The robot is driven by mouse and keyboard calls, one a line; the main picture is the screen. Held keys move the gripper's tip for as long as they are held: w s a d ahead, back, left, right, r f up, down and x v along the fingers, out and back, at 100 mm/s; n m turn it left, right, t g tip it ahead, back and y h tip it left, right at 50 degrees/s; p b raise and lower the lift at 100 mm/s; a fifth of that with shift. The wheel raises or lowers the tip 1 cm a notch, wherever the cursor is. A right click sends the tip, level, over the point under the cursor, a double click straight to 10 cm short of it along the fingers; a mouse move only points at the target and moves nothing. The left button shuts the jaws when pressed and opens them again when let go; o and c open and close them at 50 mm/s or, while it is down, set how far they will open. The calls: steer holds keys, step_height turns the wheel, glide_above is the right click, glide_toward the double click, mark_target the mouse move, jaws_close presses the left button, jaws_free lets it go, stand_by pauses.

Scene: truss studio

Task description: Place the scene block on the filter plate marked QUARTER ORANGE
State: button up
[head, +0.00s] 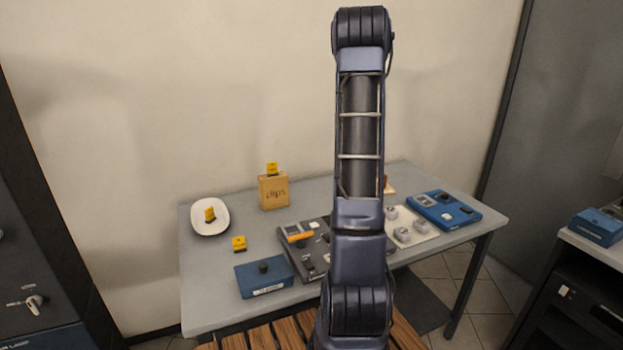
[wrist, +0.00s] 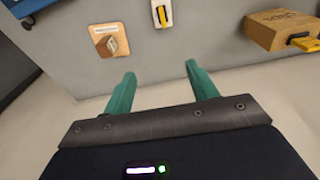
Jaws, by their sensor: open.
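My gripper (wrist: 160,72) is open in the wrist view, with nothing between its two green fingers; the arm hides it in the head view. Small yellow blocks with dark marks stand on the white dish (head: 222,222), on the bare table (head: 239,244) and on top of the clips box (head: 272,169). A wooden plate with a small block on it (wrist: 111,41) and a white holder with a yellow-and-black piece (wrist: 162,14) lie ahead of the fingers. I cannot read QUARTER ORANGE anywhere, nor tell which piece is the scene block.
The clips box (head: 274,192) stands at the table's back. A blue box (head: 264,277), a dark console with an orange bar (head: 300,237), a pale board with grey pieces (head: 412,227) and a blue device (head: 444,210) occupy the table. My arm hides its middle.

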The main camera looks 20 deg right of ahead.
steer(key=s+a+r+t, duration=0.1)
steer(key=s+a+r, duration=0.4)
steer(key=s+a, duration=0.55)
steer(key=s+a+r+t, duration=0.1)
steer(key=s+a+r, duration=0.45)
steer(key=a, duration=0.85)
steer(key=s+a+f, duration=0.2)
steer(key=s+a, duration=0.2)
steer(key=s, duration=0.3)
steer(key=s+a+f+t, duration=0.1)
steer(key=s+a+f, duration=0.1)
steer(key=s+a, duration=0.2)
steer(key=s+a+f, duration=0.3)
steer(key=s+a, duration=0.1)
steer(key=s, duration=0.7)
steer(key=shift+f, duration=0.1)
